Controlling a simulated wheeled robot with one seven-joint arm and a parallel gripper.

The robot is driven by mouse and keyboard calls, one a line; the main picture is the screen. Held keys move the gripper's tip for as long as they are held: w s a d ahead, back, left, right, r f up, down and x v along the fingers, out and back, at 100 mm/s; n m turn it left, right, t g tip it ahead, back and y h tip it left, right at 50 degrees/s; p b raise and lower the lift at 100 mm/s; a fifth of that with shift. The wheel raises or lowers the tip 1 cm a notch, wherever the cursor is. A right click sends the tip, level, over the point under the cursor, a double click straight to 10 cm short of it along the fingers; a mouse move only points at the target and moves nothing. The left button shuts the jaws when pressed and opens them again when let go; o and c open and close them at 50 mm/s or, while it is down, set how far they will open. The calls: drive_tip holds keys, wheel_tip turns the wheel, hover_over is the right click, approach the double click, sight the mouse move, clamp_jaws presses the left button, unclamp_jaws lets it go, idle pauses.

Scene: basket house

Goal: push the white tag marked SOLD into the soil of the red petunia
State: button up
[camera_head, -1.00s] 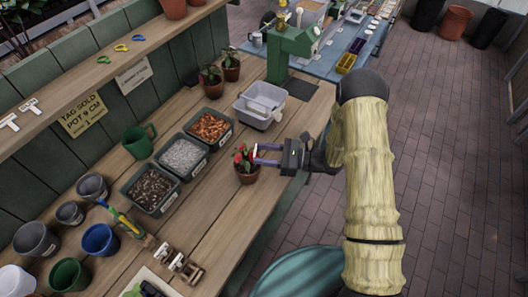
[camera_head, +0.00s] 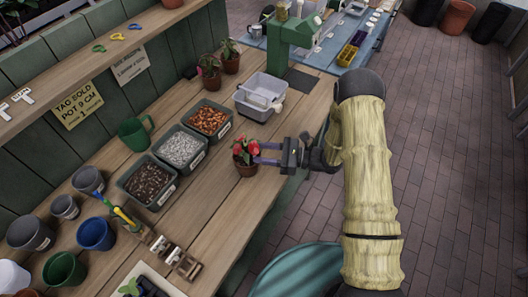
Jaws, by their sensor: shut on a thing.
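The red petunia (camera_head: 245,148) stands upright in a small terracotta pot (camera_head: 246,170) near the bench's front edge. My gripper (camera_head: 258,153) reaches in from the right, level with the flowers, its two purple fingers against or just beside the plant. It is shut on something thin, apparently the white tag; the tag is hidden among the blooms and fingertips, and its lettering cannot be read. I cannot tell whether the tag touches the soil.
Three trays of bark, grey gravel and dark chips (camera_head: 148,182) stand left of the petunia. A grey tub (camera_head: 260,97) and two potted plants (camera_head: 210,78) stand behind. White T-shaped tags (camera_head: 22,96) lie on the shelf. A yellow sign (camera_head: 77,105) reads "TAG SOLD POT 9 CM".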

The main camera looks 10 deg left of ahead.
drive_tip(key=o, duration=1.1)
drive_tip(key=d+b, duration=0.4)
drive_tip(key=d, duration=1.3)
drive_tip(key=shift+d+b, duration=0.2)
drive_tip(key=shift+b, duration=0.15)
